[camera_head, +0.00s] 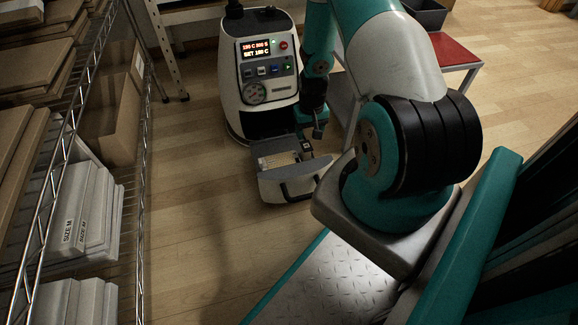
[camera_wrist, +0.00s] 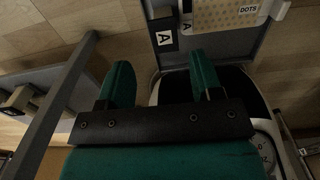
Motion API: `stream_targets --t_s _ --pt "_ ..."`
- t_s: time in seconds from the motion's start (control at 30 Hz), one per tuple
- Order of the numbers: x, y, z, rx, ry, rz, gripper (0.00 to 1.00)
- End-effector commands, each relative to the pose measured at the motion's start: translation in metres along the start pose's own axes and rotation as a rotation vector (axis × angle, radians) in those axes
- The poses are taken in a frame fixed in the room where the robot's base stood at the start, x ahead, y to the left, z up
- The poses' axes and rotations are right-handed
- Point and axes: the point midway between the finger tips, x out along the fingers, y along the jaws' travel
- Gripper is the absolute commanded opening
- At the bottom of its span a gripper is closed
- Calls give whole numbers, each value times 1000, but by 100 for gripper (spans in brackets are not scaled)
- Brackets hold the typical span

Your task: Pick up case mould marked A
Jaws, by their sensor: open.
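In the head view, a beige piece (camera_head: 280,160) lies in the pulled-out grey drawer (camera_head: 290,188) of the white press (camera_head: 258,75). My gripper (camera_head: 319,130) is over the drawer's back right side, open and empty. In the wrist view its teal fingers (camera_wrist: 161,72) are apart, below the A label.
A wire shelf (camera_head: 140,180) with boxes and white "SIZE M" packs (camera_head: 75,215) fills the left. A red-topped table (camera_head: 450,52) stands at the back right. The wooden floor left of the drawer is clear.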

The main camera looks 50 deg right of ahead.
Motion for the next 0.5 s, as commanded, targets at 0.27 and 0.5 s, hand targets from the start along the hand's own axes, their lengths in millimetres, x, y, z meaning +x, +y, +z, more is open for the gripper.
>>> stream_targets --t_s 0.27,0.5 --pt "30 0 0 0 1 0 60" --pt "52 -3 -3 -1 1 0 60"
